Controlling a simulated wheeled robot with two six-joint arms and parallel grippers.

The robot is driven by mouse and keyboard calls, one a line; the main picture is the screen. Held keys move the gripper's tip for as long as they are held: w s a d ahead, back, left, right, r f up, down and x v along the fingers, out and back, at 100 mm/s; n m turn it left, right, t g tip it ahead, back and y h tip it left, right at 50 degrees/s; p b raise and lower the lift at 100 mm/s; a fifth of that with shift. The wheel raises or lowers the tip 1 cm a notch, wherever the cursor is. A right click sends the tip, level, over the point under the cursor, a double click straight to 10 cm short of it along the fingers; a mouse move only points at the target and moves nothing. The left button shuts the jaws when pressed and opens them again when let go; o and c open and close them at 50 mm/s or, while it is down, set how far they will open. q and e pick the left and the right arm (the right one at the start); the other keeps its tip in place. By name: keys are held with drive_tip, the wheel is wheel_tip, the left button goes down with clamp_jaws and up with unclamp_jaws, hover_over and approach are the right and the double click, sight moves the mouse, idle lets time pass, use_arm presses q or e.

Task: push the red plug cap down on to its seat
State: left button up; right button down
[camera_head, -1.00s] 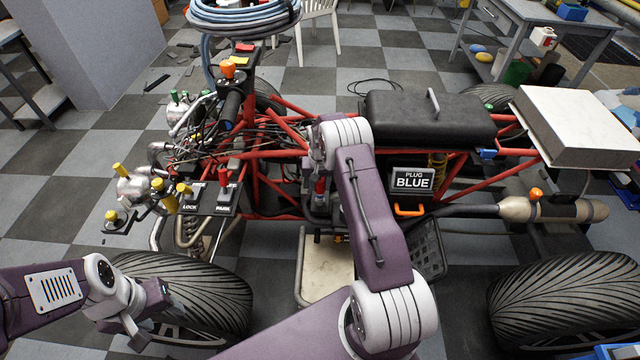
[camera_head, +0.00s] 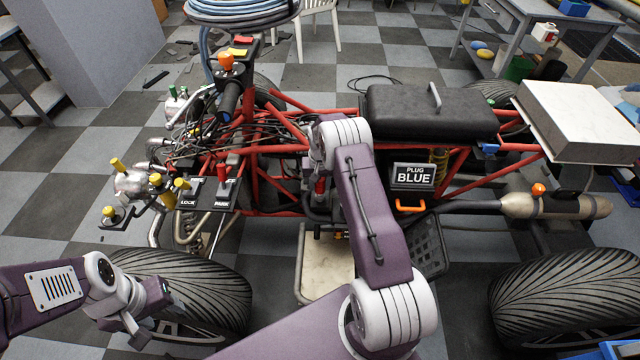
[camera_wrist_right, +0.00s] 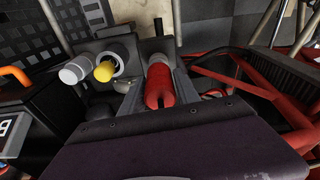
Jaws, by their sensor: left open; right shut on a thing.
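The red plug cap (camera_wrist_right: 160,88) is in the middle of the right wrist view, between the grey fingers of my right gripper (camera_wrist_right: 160,80), which is shut on it. Its far end meets a grey block with a round opening; whether it is fully seated cannot be told. In the head view a bit of the red cap (camera_head: 320,187) shows left of my right forearm, which hides most of that gripper. My left gripper (camera_head: 146,322) is open and empty at the lower left, in front of the front tyre.
Beside the red cap are a yellow-tipped part (camera_wrist_right: 105,71) and a pale cylinder (camera_wrist_right: 75,73). A red tube frame (camera_wrist_right: 235,80) runs close on the right. A "PLUG BLUE" box (camera_head: 413,177) with an orange handle stands right of my right arm. A "PARK" lever panel (camera_head: 222,193) is to the left.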

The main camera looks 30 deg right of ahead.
sight(320, 181)
drive_tip(key=shift+f+b, duration=0.3)
drive_tip(key=shift+f, duration=0.2)
drive_tip(key=c, duration=0.8)
unclamp_jaws()
drive_tip(key=r, duration=0.3)
drive_tip(key=r+p, duration=0.1)
drive_tip(key=r, duration=0.2)
drive_tip(key=s+r+p, duration=0.1)
drive_tip(key=r, duration=0.2)
drive_tip(key=shift+a, duration=0.25)
drive_tip(key=shift+a, duration=0.1)
